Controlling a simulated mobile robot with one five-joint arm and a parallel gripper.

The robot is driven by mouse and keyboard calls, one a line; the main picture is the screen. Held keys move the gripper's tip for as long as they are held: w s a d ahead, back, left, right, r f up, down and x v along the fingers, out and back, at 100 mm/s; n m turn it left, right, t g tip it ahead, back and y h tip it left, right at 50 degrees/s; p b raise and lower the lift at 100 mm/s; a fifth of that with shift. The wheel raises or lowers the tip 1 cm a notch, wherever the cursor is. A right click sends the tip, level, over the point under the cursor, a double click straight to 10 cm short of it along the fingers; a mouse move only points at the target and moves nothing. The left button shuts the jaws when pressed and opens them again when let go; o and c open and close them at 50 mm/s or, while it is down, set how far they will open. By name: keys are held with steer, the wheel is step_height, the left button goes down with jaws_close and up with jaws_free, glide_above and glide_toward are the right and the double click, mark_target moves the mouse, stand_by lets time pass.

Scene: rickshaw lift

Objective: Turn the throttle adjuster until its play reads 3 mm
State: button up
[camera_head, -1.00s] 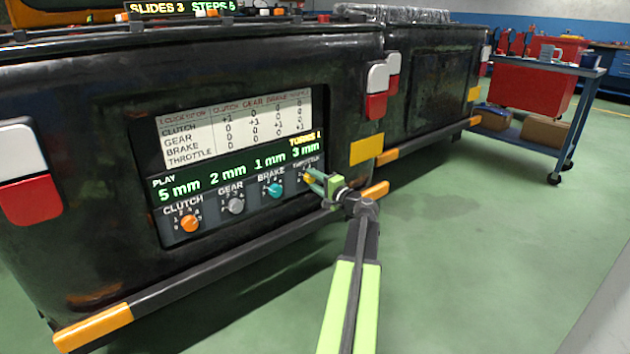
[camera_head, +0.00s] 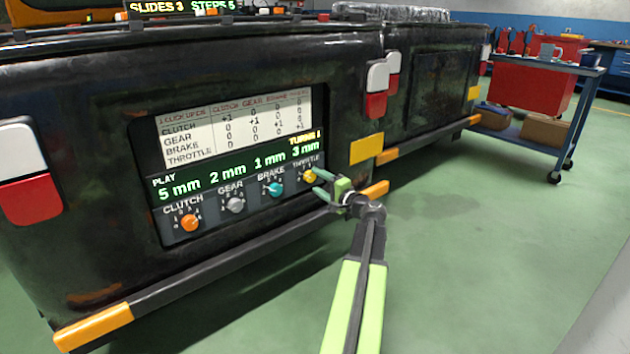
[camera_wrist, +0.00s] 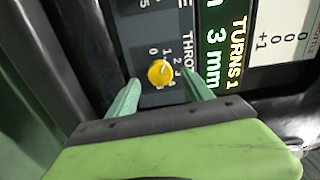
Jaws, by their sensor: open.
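The throttle adjuster is a yellow knob (camera_head: 309,175) at the right end of the panel's knob row. In the wrist view the knob (camera_wrist: 160,73) lies ahead of and between my open fingertips, with a gap on both sides. My gripper (camera_head: 318,184) is open beside the knob and holds nothing; it also shows in the wrist view (camera_wrist: 162,92). The play display (camera_head: 240,171) reads 3 mm above the throttle knob, and 5 mm, 2 mm and 1 mm above clutch, gear and brake. A label reads TURNS 1.
The orange clutch knob (camera_head: 190,223), grey gear knob (camera_head: 236,205) and teal brake knob (camera_head: 273,189) sit left of the throttle knob. A black bumper with orange ends (camera_head: 93,328) juts out below the panel. A blue cart (camera_head: 545,140) stands at the right; the green floor between is clear.

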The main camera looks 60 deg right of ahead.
steer(key=v, duration=1.4)
steer(key=shift+s, duration=0.35)
steer(key=shift+a, duration=0.1)
